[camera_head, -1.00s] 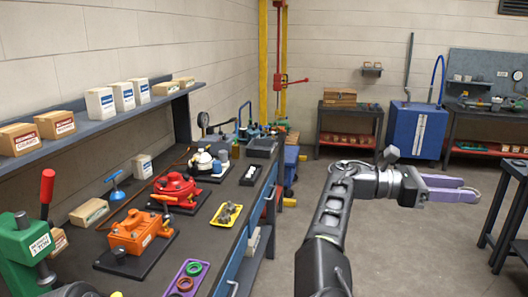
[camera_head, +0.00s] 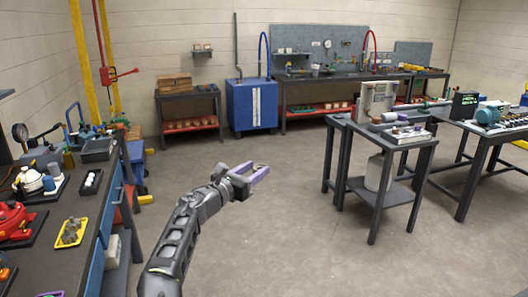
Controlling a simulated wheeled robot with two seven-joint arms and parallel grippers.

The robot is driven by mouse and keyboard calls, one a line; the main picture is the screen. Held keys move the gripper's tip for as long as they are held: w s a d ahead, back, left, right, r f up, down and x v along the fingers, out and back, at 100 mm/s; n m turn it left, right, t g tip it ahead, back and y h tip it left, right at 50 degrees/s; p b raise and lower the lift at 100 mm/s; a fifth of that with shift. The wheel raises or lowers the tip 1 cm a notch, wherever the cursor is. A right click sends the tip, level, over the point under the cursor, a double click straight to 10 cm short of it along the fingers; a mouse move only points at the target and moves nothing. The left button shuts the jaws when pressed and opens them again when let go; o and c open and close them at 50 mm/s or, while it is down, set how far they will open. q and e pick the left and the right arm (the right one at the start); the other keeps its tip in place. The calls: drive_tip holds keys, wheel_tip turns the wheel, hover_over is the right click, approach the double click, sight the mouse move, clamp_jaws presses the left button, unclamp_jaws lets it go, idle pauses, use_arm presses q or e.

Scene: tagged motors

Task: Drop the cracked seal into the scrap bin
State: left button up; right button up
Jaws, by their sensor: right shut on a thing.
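My right gripper (camera_head: 259,172), with purple fingers, is held out over open floor near the middle of the view. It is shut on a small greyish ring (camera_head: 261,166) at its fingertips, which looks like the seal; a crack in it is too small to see. No bin with a readable scrap label shows. A blue container (camera_head: 136,152) stands on the floor past the far end of the left bench; I cannot tell whether it is the scrap bin. My left gripper is out of view.
The left bench (camera_head: 92,214) carries a yellow tray (camera_head: 72,232), a red motor and a black bin (camera_head: 97,150). A dark side table (camera_head: 402,148) and a longer table (camera_head: 488,128) stand at right. A blue cabinet (camera_head: 252,104) stands at the back. The middle floor is clear.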

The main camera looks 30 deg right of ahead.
drive_tip(key=w+a+f+n+t+y, duration=0.2)
drive_tip(key=a+f+n+t+y, duration=0.2)
drive_tip(key=f, duration=0.3)
drive_tip(key=w+a+f+n+t+y, duration=0.25)
drive_tip(key=a+f+t, duration=0.2)
drive_tip(key=f, duration=0.25)
drive_tip(key=s+a+f+n+t+y, duration=0.2)
drive_tip(key=s+a+f+n+y, duration=0.2)
drive_tip(key=s+a+n+y, duration=0.3)
drive_tip(key=s+a+y, duration=0.3)
drive_tip(key=s+a, duration=0.4)
drive_tip(key=shift+s, duration=0.3)
drive_tip(key=shift+t, duration=0.25)
